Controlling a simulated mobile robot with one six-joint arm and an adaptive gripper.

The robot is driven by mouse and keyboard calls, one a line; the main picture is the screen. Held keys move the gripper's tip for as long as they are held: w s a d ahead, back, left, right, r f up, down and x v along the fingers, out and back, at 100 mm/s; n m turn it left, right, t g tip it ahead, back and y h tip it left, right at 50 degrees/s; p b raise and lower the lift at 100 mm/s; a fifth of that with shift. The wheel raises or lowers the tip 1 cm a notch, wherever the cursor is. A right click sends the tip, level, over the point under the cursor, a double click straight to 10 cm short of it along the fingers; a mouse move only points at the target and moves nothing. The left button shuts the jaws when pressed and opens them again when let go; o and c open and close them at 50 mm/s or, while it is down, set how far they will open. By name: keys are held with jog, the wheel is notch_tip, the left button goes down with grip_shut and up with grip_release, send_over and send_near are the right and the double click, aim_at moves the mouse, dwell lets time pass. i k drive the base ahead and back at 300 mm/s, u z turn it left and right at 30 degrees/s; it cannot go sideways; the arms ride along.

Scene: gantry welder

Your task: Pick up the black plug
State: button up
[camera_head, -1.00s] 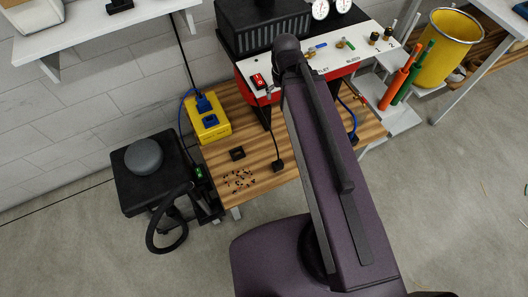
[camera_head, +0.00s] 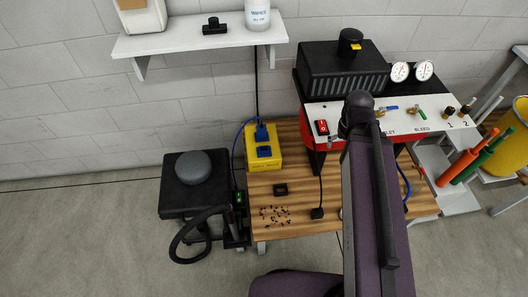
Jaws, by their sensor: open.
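The black plug (camera_head: 317,213) lies on the wooden bench top (camera_head: 338,190), at the end of a black cable that runs down from the red and white machine. It is just left of my purple arm in the head view. My gripper is not in view; only the upper links of my arm show, and they cover part of the bench to the right of the plug.
A yellow socket box (camera_head: 263,149) with a blue plug stands at the bench's back left. A small black block (camera_head: 281,189) and scattered bits (camera_head: 274,216) lie left of the plug. The machine (camera_head: 345,70) stands behind; a black stool (camera_head: 190,195) is at left.

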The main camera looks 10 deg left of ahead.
aim_at(317, 213)
jog(key=z, duration=0.3)
jog(key=k, duration=1.1)
jog(key=u, duration=0.2)
